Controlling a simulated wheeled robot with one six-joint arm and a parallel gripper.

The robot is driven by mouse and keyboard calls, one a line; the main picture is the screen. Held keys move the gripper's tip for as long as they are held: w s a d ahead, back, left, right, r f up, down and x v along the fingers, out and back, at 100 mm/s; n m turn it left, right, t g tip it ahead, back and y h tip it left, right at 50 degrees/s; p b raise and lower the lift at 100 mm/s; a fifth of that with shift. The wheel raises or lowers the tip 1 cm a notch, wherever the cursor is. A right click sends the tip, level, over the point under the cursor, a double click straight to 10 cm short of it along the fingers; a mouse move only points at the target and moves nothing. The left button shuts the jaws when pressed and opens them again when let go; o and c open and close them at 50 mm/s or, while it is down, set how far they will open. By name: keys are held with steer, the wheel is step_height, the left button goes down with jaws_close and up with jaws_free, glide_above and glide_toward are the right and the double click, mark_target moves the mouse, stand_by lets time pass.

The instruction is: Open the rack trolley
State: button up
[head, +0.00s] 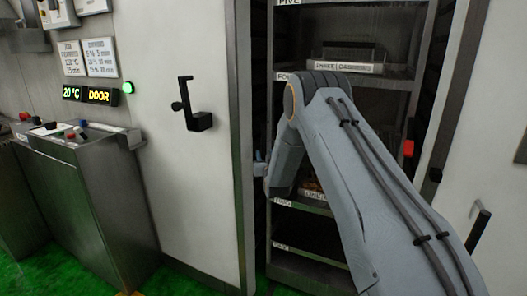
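A tall grey metal rack with shelves (400,76), which looks like the rack trolley, stands in the middle of the head view. Labels run along its shelf edges, and my arm covers much of its middle and lower right. To its left is a white door panel (195,160) with a black lever handle (191,105). The panel's metal edge stands beside a dark gap next to the rack. My arm bends down in front of the rack. A small grey-blue part at its far end, probably my gripper (260,168), shows by the door edge; its fingers cannot be made out.
A grey control cabinet (90,205) with buttons stands at the left, below a lit display (90,95) reading 20 °C and DOOR. Another white panel (492,150) with a dark handle is at the right. Green floor (175,280) shows at lower left.

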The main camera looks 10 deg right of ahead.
mark_target(264, 152)
steer(key=shift+w+d+p, duration=0.1)
steer(key=shift+w+p, duration=0.25)
steer(key=shift+w, duration=2)
jaws_close()
